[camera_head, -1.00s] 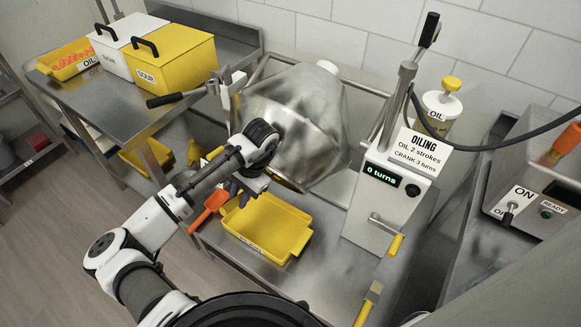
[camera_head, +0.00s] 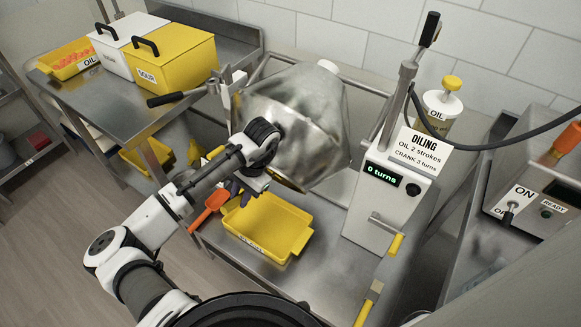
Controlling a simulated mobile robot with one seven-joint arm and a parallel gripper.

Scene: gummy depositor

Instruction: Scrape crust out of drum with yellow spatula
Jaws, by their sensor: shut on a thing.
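The steel drum (camera_head: 297,115) is tilted on its stand, its lower end towards my arm. My gripper (camera_head: 243,186) is at the lower left of the drum, above the yellow tray, largely hidden by my wrist. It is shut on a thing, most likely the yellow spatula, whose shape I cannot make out. A thin yellow edge shows under the drum's lower rim; I cannot tell whether it is the spatula. The crust and the inside of the drum are hidden from this view.
A yellow tray (camera_head: 262,240) sits below the drum. An orange scoop-like tool (camera_head: 212,204) is left of it. The oiling unit (camera_head: 385,190), reading 0 turns, and its crank stand to the right. White (camera_head: 128,37) and yellow (camera_head: 176,58) lidded boxes stand on the left table.

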